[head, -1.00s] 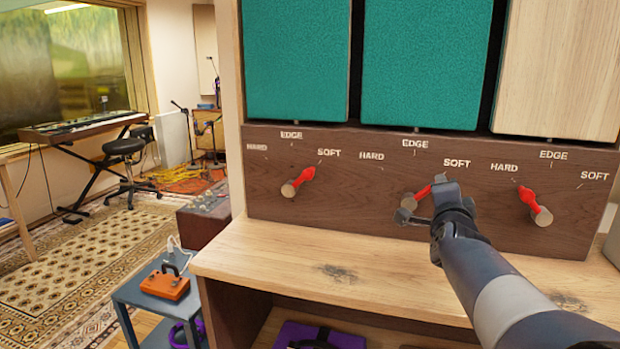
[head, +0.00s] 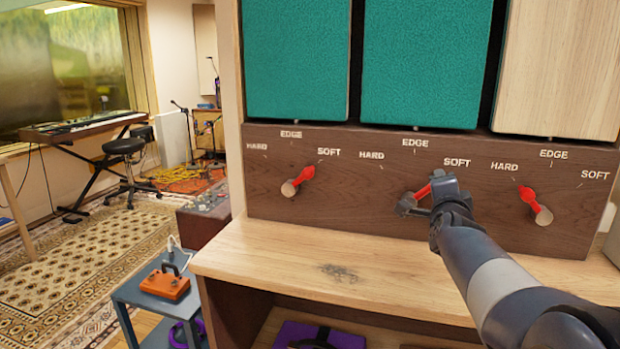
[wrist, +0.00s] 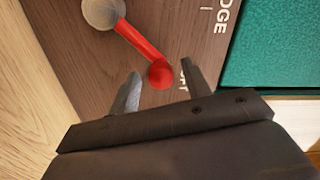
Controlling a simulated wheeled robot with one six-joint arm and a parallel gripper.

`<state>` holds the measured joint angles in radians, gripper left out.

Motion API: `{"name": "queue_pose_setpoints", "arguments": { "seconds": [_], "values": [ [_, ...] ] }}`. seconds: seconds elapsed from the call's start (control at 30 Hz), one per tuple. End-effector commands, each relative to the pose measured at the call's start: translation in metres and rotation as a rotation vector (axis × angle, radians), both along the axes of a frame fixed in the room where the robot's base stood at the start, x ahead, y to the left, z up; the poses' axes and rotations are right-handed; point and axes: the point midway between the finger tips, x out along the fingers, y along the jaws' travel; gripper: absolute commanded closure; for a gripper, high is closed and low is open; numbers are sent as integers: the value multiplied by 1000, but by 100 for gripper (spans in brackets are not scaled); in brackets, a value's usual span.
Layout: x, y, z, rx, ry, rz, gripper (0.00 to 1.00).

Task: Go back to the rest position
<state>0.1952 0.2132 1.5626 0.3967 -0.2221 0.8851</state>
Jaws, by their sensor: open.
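My gripper (head: 425,197) is open at the middle lever (head: 423,191) on the dark wooden panel (head: 350,207). In the wrist view, the lever's red tip (wrist: 161,75) lies between my two spread fingers (wrist: 160,82), with a gap visible on both sides. The lever points from its pale round pivot (wrist: 102,13) toward the SOFT label. My gripper partly hides this lever in the head view. The left lever (head: 302,178) also points toward SOFT. The right lever (head: 530,199) points toward HARD.
A pale wooden shelf (head: 260,262) juts out below the panel, under my arm. Teal panels (head: 415,65) stand above. A blue side table (head: 135,292) with an orange box (head: 165,283) is at lower left. Open carpeted floor (head: 80,260) lies further left.

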Motion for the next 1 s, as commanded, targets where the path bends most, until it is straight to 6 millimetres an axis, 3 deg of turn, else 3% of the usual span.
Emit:
{"name": "queue_pose_setpoints", "arguments": {
  "seconds": [0.1,0.5,1.0],
  "values": [
    [16,-4,3,-8,4,1,54],
    [15,0,11,-152,45,1,54],
    [15,1,10,-173,50,1,54]
  ]
}}
